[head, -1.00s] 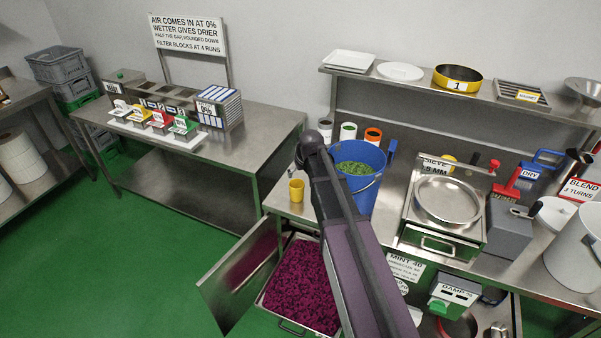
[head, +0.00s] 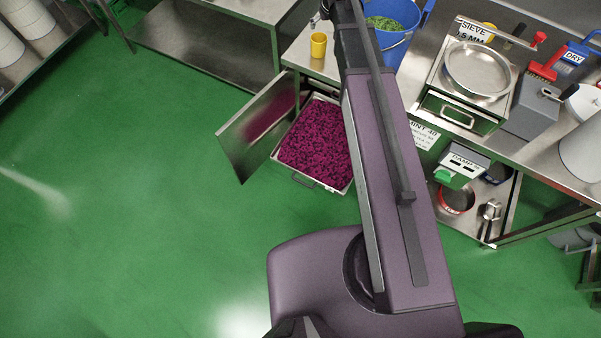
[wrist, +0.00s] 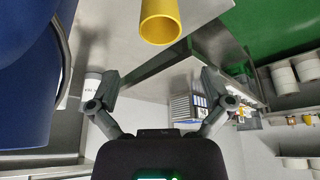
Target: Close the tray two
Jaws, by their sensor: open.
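A tray (head: 303,181) filled with dark magenta petals sticks out from the cabinet under the counter in the head view. The open cabinet door (head: 235,135) stands to its left. I cannot read a number on this tray. My gripper shows in the wrist view (wrist: 160,105), with its two fingers spread apart and nothing between them. In the head view the gripper is hidden beyond my arm, which passes just right of the tray. The wrist view does not show the tray.
A yellow cup (head: 318,45) and a blue bucket (head: 397,47) of green leaves stand on the counter; the cup also shows in the wrist view (wrist: 160,22). A sieve unit (head: 476,72) is to the right. Green floor (head: 150,220) is clear left of the door.

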